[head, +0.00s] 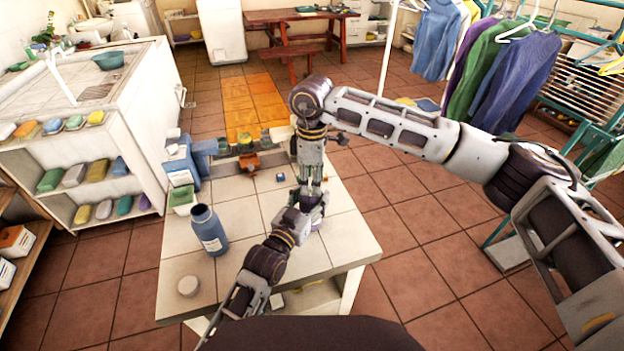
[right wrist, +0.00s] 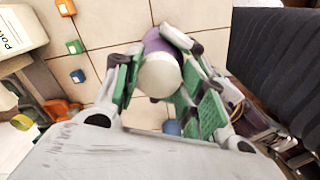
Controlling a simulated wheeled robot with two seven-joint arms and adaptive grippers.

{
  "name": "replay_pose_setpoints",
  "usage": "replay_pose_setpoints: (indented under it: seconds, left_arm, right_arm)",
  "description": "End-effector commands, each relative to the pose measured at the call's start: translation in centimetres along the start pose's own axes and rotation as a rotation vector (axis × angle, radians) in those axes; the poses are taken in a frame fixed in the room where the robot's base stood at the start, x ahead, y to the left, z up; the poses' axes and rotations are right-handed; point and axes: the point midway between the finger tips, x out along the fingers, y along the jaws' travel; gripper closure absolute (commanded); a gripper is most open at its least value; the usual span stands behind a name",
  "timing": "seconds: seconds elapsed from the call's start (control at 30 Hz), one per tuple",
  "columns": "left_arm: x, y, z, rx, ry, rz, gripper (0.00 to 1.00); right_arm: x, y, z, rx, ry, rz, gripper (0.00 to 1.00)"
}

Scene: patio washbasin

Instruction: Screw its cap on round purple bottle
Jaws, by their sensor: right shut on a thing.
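The round purple bottle (right wrist: 155,43) stands upright between my two grippers at the right part of the tiled table; only a little of it shows in the head view. Its white cap (right wrist: 160,76) is in line with the bottle's top; I cannot tell whether it is seated. My right gripper (head: 312,188) points down from above, its green-padded fingers shut on the cap in the right wrist view. My left gripper (head: 306,212) comes in low from the front, beside the bottle. Its fingers are mostly hidden, so its grip on the bottle is unclear.
A blue bottle (head: 209,232) and a round white lid (head: 188,286) stand on the left of the table (head: 240,275). A blue container (head: 181,160), a green-and-white box (head: 182,198) and an orange item (head: 247,162) are farther back.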

Motion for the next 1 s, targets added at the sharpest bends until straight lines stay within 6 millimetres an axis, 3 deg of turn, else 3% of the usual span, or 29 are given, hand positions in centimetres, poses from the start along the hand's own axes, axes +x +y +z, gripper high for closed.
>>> replay_pose_setpoints:
  seconds: [0.17,0.2,0.37,0.73,1.0]
  left_arm:
    - [0.0,0.0,0.2,0.000,-0.004,0.001,1.00]
    - [0.0,0.0,0.2,0.000,-0.004,0.001,1.00]
    - [0.0,0.0,0.2,0.000,-0.004,0.001,1.00]
    - [0.0,0.0,0.2,0.000,-0.004,0.001,1.00]
    - [0.0,0.0,0.2,0.000,-0.004,0.001,1.00]
  right_arm:
    - [-0.1,0.1,0.0,0.000,0.000,0.002,0.66]
    - [-0.1,0.1,0.0,0.000,0.000,0.002,0.58]
    - [0.0,0.1,0.0,-0.001,0.000,0.001,0.38]
    - [-0.2,0.0,0.0,-0.003,0.000,0.001,0.38]
    - [-2.2,0.0,0.0,-0.003,0.001,0.002,0.38]
